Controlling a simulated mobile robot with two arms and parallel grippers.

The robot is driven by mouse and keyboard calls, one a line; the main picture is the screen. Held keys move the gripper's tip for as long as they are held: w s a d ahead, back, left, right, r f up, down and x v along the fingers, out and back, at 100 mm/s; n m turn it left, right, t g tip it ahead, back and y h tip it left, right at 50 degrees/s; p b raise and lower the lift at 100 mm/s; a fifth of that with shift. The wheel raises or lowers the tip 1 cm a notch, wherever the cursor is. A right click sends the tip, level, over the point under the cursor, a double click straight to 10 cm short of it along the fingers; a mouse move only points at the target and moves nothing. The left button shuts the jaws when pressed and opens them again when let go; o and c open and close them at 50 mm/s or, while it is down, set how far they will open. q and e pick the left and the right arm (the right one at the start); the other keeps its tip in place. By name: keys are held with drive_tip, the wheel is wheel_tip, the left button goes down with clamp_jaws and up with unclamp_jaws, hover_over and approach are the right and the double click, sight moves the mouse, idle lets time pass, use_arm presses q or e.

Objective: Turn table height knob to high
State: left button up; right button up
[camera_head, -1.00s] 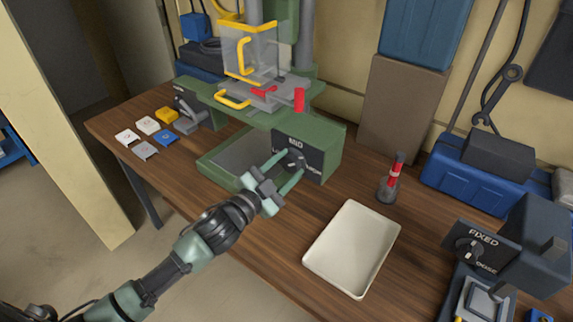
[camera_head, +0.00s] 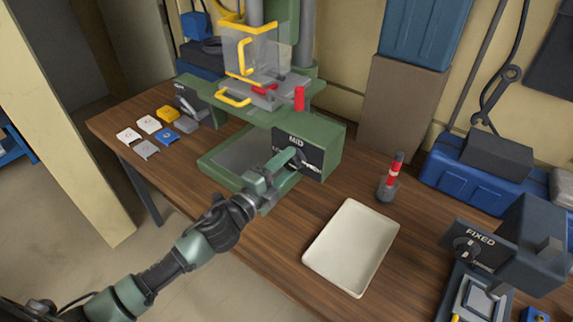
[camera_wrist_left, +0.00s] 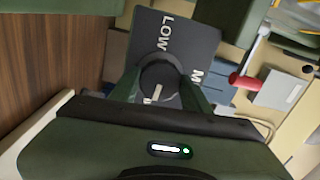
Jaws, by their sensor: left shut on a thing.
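The green press (camera_head: 325,150) stands on the table with a dark label plate (camera_head: 313,165) on its front box. MID reads at the plate's top; the other labels there are partly covered. My left gripper (camera_head: 296,157) is shut on the knob, which it mostly hides in the head view. In the left wrist view the round dark knob (camera_wrist_left: 160,74) sits between the two green fingers (camera_wrist_left: 165,95). Its white mark is on the side away from the word LOW. The label on that side is hidden by my gripper. My right gripper is not in view.
A cream tray (camera_head: 352,248) lies right of my left arm. A red-and-white stick in a dark holder (camera_head: 390,182) stands behind it. A box with a FIXED dial (camera_head: 480,245) is at the right. Several small coloured tiles (camera_head: 150,125) lie at the left.

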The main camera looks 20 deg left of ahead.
use_arm(q)
drive_tip(key=shift+s+d+f+m, duration=0.15)
drive_tip(key=shift+f+m, duration=0.25)
drive_tip(key=shift+f, duration=0.5)
drive_tip(key=o, duration=1.4)
drive_tip(key=shift+c, duration=0.2)
drive_tip(key=shift+r, duration=0.1)
drive_tip(key=shift+r, duration=0.2)
drive_tip(key=b+v, duration=0.2)
drive_tip(key=v, duration=0.5)
drive_tip(key=shift+s+a, duration=0.2)
drive_tip(key=shift+s, duration=0.05)
drive_tip(key=shift+r, duration=0.15)
